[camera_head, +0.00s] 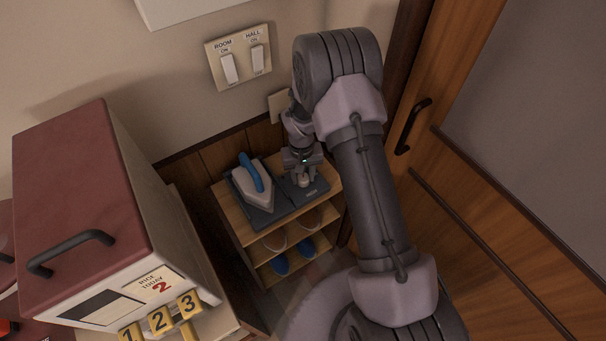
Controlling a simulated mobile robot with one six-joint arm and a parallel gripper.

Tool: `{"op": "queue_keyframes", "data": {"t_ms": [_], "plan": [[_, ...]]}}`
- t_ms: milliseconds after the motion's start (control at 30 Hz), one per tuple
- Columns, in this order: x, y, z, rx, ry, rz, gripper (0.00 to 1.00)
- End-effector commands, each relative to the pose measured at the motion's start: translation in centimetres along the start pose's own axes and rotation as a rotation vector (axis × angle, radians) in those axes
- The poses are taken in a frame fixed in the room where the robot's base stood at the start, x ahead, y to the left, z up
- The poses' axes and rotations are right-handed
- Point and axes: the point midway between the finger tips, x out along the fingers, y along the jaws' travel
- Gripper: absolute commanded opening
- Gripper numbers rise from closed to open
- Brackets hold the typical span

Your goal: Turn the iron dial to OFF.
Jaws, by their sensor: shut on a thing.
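The iron (252,184), white with a blue handle, rests on a dark grey base (262,220) on top of a small wooden shelf. The dial (304,180) is a small light knob on the right part of that dark base. My gripper (303,172) points down over the dial and is shut on it. The jaws cover most of the dial, so its pointer and setting cannot be read. The small markings on the base near it are too small to read.
The wooden shelf (262,255) holds slippers on its lower levels. A red-topped white box (80,190) with a black handle stands at the left. Light switches (242,62) are on the wall behind. A wooden door (460,200) with a black handle is close on the right.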

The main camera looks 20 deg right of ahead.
Motion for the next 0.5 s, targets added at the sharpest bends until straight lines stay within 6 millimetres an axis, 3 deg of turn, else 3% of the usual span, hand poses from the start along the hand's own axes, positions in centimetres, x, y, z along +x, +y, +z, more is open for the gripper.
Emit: {"op": "queue_keyframes", "data": {"t_ms": [500], "plan": [[-0.07, 0.01, 0.01, -0.411, 0.011, 0.000, 0.00]]}}
